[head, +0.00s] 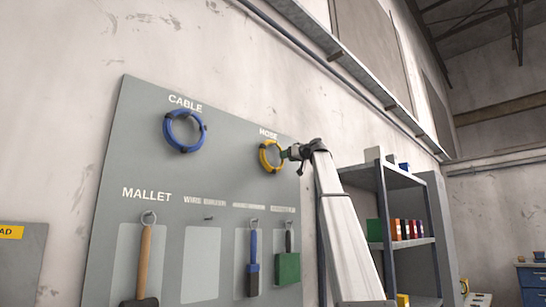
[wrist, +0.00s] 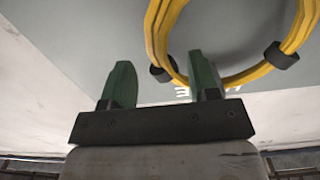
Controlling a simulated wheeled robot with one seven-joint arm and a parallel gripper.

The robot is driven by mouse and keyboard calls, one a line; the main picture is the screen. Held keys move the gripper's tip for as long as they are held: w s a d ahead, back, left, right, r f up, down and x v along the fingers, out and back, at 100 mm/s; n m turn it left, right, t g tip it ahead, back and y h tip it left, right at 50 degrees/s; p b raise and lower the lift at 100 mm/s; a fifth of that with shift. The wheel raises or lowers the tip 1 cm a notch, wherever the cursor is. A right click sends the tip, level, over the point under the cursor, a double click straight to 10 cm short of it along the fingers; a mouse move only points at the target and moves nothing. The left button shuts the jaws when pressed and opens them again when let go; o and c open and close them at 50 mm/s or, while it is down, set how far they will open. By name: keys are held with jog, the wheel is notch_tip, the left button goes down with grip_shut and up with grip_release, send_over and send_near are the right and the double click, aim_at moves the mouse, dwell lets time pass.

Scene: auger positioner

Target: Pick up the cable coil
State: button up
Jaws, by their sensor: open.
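The cable coil (head: 184,131) is a blue ring with dark bands. It hangs on the grey tool board under the word CABLE, in the head view. A yellow coil (head: 271,156) hangs to its right under the word HOSE. My gripper (head: 297,152) is beside the yellow coil, well to the right of the blue one. In the wrist view my gripper (wrist: 160,82) has its two green fingers apart with nothing held between them. The yellow coil (wrist: 163,35) shows close there, beyond and partly behind the right finger. The blue coil is not in the wrist view.
A mallet (head: 145,262), a blue-handled brush (head: 253,265) and a green-ended tool (head: 288,266) hang lower on the grey board (head: 225,165). A shelf unit (head: 402,244) with boxes stands right of my arm. The board between the coils is clear.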

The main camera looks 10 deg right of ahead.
aim_at(283, 161)
jog(key=x, duration=0.3)
jog(key=shift+w+a, duration=0.15)
jog(key=shift+w, duration=0.15)
grip_shut()
jog(key=shift+r, duration=0.1)
